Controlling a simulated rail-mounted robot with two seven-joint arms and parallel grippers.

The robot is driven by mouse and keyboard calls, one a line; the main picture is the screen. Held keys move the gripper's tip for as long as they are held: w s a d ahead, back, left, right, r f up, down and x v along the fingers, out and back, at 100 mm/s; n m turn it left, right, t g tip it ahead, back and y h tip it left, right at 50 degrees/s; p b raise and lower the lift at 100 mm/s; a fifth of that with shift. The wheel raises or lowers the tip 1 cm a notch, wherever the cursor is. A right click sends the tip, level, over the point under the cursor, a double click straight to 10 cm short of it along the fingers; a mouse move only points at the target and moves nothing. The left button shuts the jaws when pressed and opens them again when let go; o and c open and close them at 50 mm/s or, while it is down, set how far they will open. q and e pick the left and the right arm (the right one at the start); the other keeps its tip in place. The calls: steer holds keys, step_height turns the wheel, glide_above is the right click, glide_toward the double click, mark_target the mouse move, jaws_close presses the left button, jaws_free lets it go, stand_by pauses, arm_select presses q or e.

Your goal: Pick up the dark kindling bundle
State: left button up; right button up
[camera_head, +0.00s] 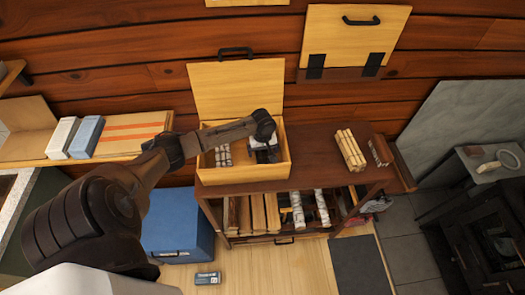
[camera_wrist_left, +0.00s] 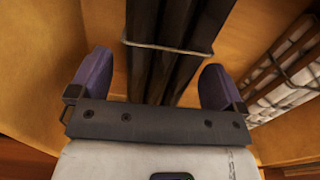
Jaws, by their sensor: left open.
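The dark kindling bundle (camera_wrist_left: 170,50) lies in the open wooden box (camera_head: 243,178) on the dark shelf unit. In the wrist view its dark sticks, tied with a thin band, run between the two purple fingers of my left gripper (camera_wrist_left: 156,78). The fingers are open, one on each side, with a gap visible to the bundle. In the head view my left gripper (camera_head: 264,146) is down in the right part of the box and hides most of the bundle. My right gripper is not in view.
A pale birch bundle (camera_wrist_left: 290,65) lies beside the dark one in the box; the raised lid (camera_head: 238,88) stands behind. A light bundle (camera_head: 350,150) and a small brown bundle (camera_head: 380,151) lie right of the box. Logs (camera_head: 265,213) fill the shelf below.

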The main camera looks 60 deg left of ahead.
arm_select(q)
steer(key=shift+f, duration=0.2)
steer(key=shift+c, duration=0.2)
steer(key=c, duration=1.1)
steer(key=shift+r, duration=0.15)
